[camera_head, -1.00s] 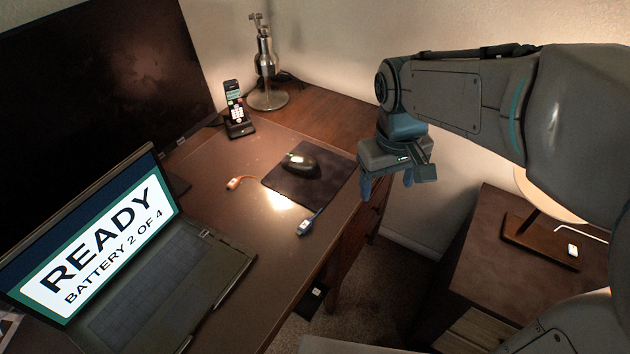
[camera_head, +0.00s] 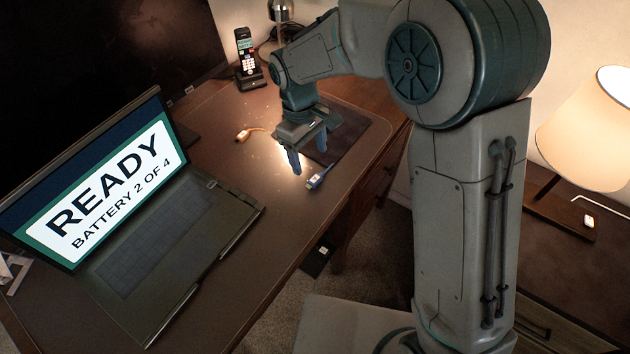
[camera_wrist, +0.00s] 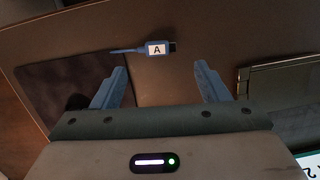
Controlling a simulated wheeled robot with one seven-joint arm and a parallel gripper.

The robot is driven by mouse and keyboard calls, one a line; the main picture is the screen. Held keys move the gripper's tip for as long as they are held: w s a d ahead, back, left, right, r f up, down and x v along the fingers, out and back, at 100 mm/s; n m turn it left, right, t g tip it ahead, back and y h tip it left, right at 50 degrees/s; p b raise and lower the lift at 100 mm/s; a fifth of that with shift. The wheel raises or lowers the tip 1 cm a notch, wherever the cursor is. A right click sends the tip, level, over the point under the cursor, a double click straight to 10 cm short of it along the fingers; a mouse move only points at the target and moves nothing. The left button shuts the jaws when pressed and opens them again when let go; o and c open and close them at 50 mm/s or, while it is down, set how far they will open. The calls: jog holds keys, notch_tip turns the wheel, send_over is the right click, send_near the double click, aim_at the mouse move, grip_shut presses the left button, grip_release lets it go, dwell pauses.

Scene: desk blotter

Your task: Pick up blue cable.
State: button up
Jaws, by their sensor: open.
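The blue cable (camera_head: 318,179) lies on the desk near its right edge, just off the corner of the mouse pad. In the wrist view it shows as a short blue cable with a white label "A" (camera_wrist: 157,49) and a dark plug at its right end. My gripper (camera_head: 308,158) is open and empty above the desk, slightly left of and above the cable in the head view. In the wrist view my two blue fingers (camera_wrist: 162,84) point toward the cable, which lies beyond their tips, roughly between them.
An orange cable (camera_head: 245,134) lies farther back. A laptop (camera_head: 150,230) stands at left, a phone (camera_head: 247,62) at the back. The desk's right edge is close to the blue cable.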

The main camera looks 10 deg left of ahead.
aim_at(313, 180)
jog(key=f, duration=0.5)
jog(key=d+f, duration=0.1)
jog(key=f, duration=0.1)
jog(key=shift+s+f, duration=0.15)
jog(key=shift+s, duration=0.15)
jog(key=c, duration=1.1)
